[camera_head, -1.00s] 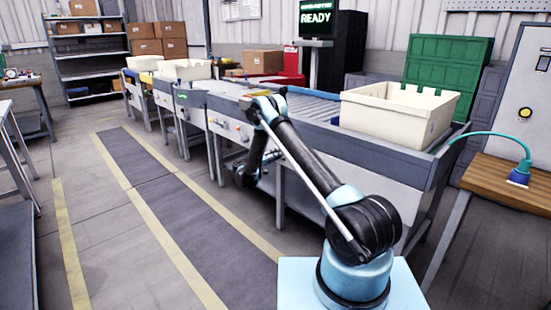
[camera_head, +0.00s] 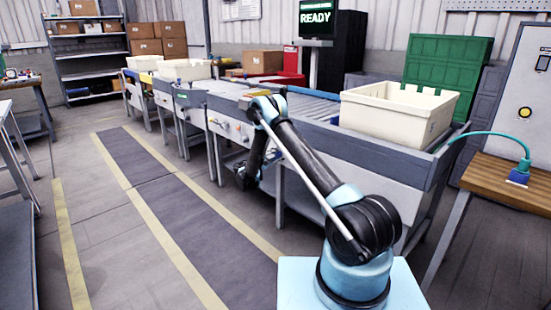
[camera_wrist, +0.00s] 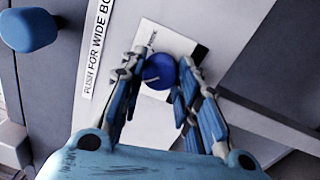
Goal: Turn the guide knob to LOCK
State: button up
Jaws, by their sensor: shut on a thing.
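The guide knob (camera_wrist: 160,72) is a round blue knob on a white plate (camera_wrist: 176,40) in the wrist view. A short pale pointer line shows on the knob's left side, and the plate has a black patch near its right edge. My gripper (camera_wrist: 163,62) is shut on the knob, one finger at its left side and one at its right. The word LOCK is not readable. In the head view my gripper (camera_head: 246,177) is low beside the conveyor's front side, and the knob it holds is hidden there.
In the wrist view a strip label (camera_wrist: 97,45) reads "PUSH FOR WIDE BO…", and a blue pad-shaped part (camera_wrist: 28,30) juts out at upper left. A cream tote (camera_head: 390,118) sits on the conveyor. A screen (camera_head: 317,18) reads READY. The floor lane (camera_head: 150,190) is clear.

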jog(key=shift+w+a+n, duration=0.1)
jog(key=shift+a+n, duration=0.15)
jog(key=shift+n, duration=0.05)
jog(key=o, duration=0.9)
jog(key=shift+f, duration=0.15)
jog(key=shift+o, duration=0.8)
jog(key=shift+d, duration=0.1)
jog(key=v, duration=1.2)
